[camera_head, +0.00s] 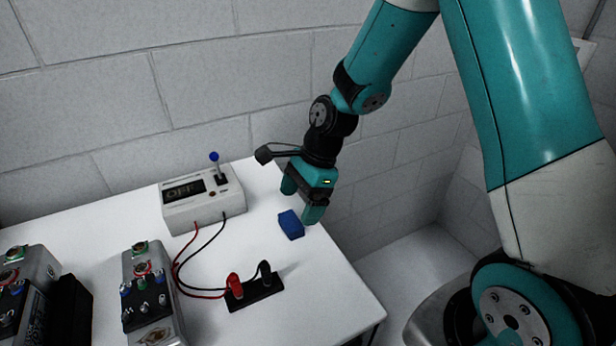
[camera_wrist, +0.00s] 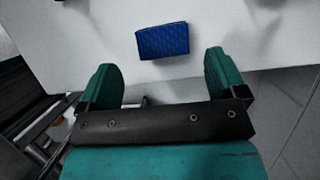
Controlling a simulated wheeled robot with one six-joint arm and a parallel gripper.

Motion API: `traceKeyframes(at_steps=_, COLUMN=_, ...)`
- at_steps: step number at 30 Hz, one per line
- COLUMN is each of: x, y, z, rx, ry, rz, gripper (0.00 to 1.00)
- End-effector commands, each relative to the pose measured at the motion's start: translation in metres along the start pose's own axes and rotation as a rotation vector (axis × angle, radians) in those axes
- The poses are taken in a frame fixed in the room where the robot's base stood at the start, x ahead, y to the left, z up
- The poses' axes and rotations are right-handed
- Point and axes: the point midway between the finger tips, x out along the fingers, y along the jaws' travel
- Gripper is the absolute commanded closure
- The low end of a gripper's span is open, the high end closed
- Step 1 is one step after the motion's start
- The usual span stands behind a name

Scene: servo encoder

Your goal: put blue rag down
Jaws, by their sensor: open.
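The blue rag (camera_head: 291,224) is a small blue block-like piece on the white table near its right edge. In the wrist view the blue rag (camera_wrist: 163,41) shows a textured face just beyond my fingertips, roughly centred between them. My gripper (camera_head: 300,200) has teal fingers spread apart and sits right by the rag at the table's edge. In the wrist view my gripper (camera_wrist: 160,75) is open, with nothing between the fingers and a visible gap to the rag.
A white box (camera_head: 203,197) with an "OFF" display and a blue-tipped lever stands at the back. Red and black wires run from it to a black socket block (camera_head: 254,291). Grey devices (camera_head: 150,295) stand at the left. Bare white table (camera_head: 330,285) lies in front of the rag.

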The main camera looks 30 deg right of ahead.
Motion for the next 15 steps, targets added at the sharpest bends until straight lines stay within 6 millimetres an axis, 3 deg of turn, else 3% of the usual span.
traceKeyframes(at_steps=6, x=-0.047, y=-0.002, z=0.000, rx=0.000, ry=-0.001, rz=-0.009, gripper=0.10)
traceKeyframes(at_steps=12, x=-0.067, y=0.000, z=0.003, rx=-0.020, ry=-0.002, rz=-0.007, gripper=0.10)
traceKeyframes(at_steps=15, x=-0.076, y=0.010, z=0.018, rx=-0.158, ry=0.002, rz=-0.007, gripper=0.10)
